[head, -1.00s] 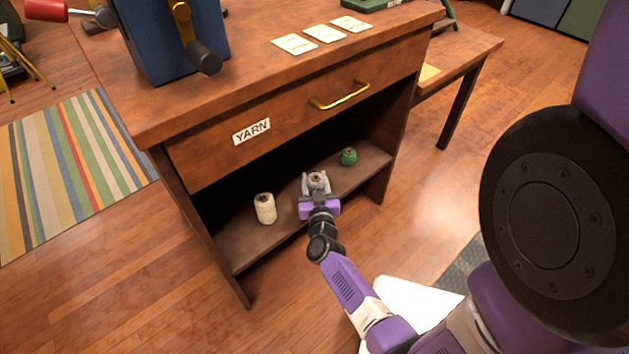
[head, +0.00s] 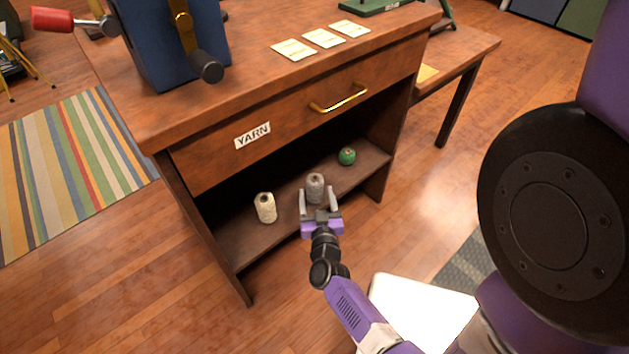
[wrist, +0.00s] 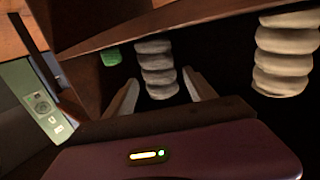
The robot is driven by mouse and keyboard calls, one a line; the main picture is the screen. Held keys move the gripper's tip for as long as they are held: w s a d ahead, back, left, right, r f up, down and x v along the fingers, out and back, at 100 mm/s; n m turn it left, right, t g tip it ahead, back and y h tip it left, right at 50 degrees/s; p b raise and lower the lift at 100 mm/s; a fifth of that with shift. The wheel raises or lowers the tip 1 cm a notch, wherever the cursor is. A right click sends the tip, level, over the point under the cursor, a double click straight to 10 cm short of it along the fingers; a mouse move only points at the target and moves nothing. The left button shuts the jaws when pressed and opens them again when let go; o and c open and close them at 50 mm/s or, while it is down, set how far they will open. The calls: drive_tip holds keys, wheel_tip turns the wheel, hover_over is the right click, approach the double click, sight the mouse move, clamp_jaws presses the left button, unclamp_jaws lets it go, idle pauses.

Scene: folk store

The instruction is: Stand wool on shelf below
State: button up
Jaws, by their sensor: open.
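A grey wool spool (head: 315,188) stands upright on the low shelf (head: 285,221) under the drawer marked YARN. My gripper (head: 320,203) is open just in front of it, with its fingers pointing toward the shelf. In the wrist view the grey spool (wrist: 159,70) shows beyond and between the open fingertips (wrist: 158,92), clear of them.
The drawer (head: 300,112) with a brass handle (head: 338,98) hangs above the shelf opening. Several cards (head: 323,38) and a blue upright device (head: 165,45) are on the tabletop. Wooden floor (head: 130,290) in front is open.

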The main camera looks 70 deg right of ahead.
drive_tip(key=s+a+r+n+t+y, duration=0.1)
drive_tip(key=a+r+n+t+y, duration=0.15)
drive_tip(key=a, duration=0.55)
drive_tip(key=s+a+r+n+t+y+p, duration=0.1)
drive_tip(key=s+a+r+t+y, duration=0.15)
drive_tip(key=a, duration=0.55)
drive_tip(key=a+r+n+t+y, duration=0.1)
drive_tip(key=a+r+n, duration=0.15)
drive_tip(key=a, duration=0.55)
drive_tip(key=s+a+r+n+y, duration=0.3)
drive_tip(key=s+a+r+y, duration=0.1)
drive_tip(key=r, duration=0.3)
drive_tip(key=s+a+r+n+t+y, duration=0.1)
drive_tip(key=s+a+r+n+y, duration=0.3)
drive_tip(key=r, duration=0.4)
drive_tip(key=shift+s+a+r+y, duration=0.2)
drive_tip(key=shift+s+a+y, duration=0.3)
drive_tip(key=shift+a+y, duration=0.55)
drive_tip(key=shift+a, duration=0.15)
wheel_tip(320, 180, up, 31)
drive_tip(key=p, duration=3)
drive_tip(key=shift+f, duration=0.2)
